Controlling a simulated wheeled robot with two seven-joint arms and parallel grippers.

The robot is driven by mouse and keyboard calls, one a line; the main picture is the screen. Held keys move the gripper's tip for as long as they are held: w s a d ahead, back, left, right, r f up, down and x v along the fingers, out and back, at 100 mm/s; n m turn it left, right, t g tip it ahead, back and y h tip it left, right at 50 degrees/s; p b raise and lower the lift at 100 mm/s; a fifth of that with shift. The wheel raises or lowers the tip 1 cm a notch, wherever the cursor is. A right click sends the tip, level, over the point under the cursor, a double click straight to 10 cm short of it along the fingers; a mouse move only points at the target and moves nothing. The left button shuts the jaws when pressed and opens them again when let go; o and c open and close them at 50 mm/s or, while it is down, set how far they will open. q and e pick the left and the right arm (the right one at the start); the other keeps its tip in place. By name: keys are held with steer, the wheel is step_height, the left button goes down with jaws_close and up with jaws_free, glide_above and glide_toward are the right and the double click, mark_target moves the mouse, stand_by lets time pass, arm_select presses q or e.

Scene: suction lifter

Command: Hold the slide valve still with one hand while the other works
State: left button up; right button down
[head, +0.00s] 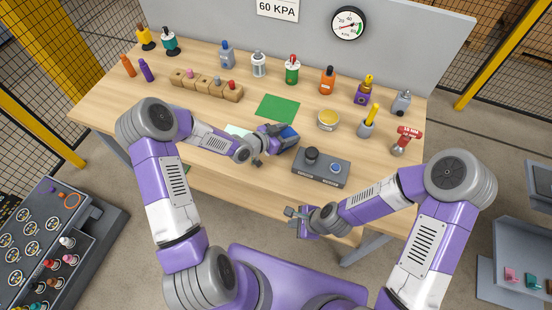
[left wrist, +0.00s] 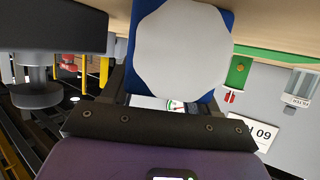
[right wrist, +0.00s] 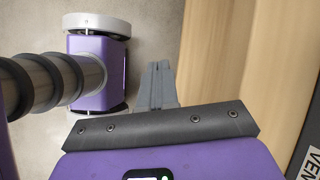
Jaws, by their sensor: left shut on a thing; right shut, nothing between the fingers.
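My left gripper (head: 270,146) is over the middle of the table, left of the grey station. It is shut on a blue part (head: 289,133), which I take for the slide valve. In the left wrist view the blue part (left wrist: 227,18) fills the space between the fingers and shows a pale octagonal face. The gripper hides part of it in the head view. My right gripper (head: 297,217) is shut and empty, off the front edge of the table. Its fingers (right wrist: 156,84) lie together in the right wrist view.
The grey station (head: 318,179) has a black knob (head: 311,154) and a blue round spot on top. A green mat (head: 278,109) lies behind the left gripper. A wooden rack (head: 216,90), a yellow-topped tin (head: 327,120) and a red tool (head: 406,138) stand around. Several fittings line the back.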

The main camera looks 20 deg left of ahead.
steer(key=s+a+r+m+y, duration=0.1)
steer(key=s+a+r+m, duration=0.1)
steer(key=a+r+m, duration=0.35)
steer(key=m+t+y, duration=0.2)
steer(key=m+t, duration=0.3)
glide_toward(276, 165)
steer(key=r, duration=0.3)
steer(key=shift+s+a+r+n, duration=0.15)
steer(key=shift+s+r+n, duration=0.1)
steer(key=shift+s, duration=0.1)
steer(key=shift+w, duration=0.2)
steer(key=shift+w+a+f, duration=0.2)
steer(key=shift+w+a, duration=0.05)
steer(key=x, duration=0.9)
steer(key=shift+w+d, duration=0.1)
